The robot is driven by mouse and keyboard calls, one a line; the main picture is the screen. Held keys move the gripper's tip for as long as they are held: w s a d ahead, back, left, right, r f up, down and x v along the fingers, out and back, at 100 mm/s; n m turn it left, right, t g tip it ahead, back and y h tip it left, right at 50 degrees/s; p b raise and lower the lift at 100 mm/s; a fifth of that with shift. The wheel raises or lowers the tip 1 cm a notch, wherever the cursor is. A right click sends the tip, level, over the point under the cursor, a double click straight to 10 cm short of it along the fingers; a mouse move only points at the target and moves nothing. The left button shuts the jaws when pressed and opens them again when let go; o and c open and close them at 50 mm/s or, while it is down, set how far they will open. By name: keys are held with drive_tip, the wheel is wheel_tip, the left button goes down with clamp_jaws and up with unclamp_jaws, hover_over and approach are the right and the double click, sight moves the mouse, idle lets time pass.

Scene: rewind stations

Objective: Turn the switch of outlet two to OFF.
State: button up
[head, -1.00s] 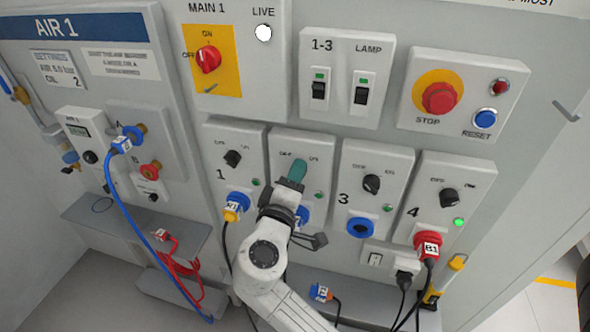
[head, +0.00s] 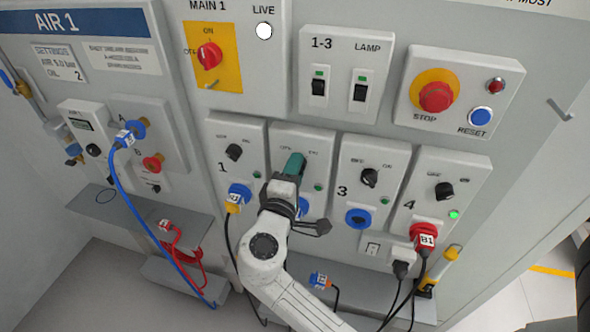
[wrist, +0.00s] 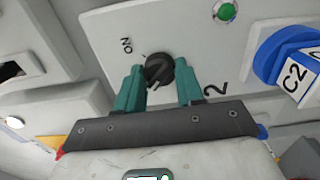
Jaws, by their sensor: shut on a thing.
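The outlet two panel (head: 322,142) is second from left in the lower row. Its black rotary switch (wrist: 158,69) shows in the wrist view between the two teal fingers of my gripper (wrist: 160,78), which is shut on it. A pale pointer line on the knob slants down-left in that view. The ON label (wrist: 126,45) is visible to the left of the knob; I cannot make out OFF there. In the head view my gripper (head: 293,166) hides the knob. Outlet two's green lamp (head: 318,188) looks unlit or dim.
A blue plug marked C2 (wrist: 297,75) sits close by in outlet two's socket. Outlet one's knob (head: 234,152) and outlet three's knob (head: 370,177) flank it. Outlet four's lamp (head: 454,215) glows green. A grey shelf (head: 345,290) with cables lies below.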

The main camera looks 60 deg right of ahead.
drive_tip(key=o, duration=1)
drive_tip(key=shift+o, duration=0.2)
drive_tip(key=b+v, duration=0.2)
drive_tip(key=v, duration=0.9)
drive_tip(key=shift+b, duration=0.4)
drive_tip(key=shift+w, duration=0.1)
drive_tip(key=s+d+f+m+g+y, duration=0.1)
drive_tip(key=s+d+f+g+y, duration=0.1)
drive_tip(key=s+f+y, duration=0.35)
drive_tip(key=s+d+f+m+g+y, duration=0.1)
drive_tip(key=s+d+f+m+y, duration=0.15)
drive_tip(key=f, duration=0.65)
drive_tip(key=s+a+f+m+g+y, duration=0.1)
drive_tip(key=s+a+f+g+y, duration=0.1)
drive_tip(key=s+a+f+y, duration=0.5)
wheel_tip(320, 180, down, 3)
drive_tip(key=shift+s+a+r+y, duration=0.25)
drive_tip(key=shift+s+a+y, duration=0.05)
drive_tip(key=shift+s+y, duration=0.55)
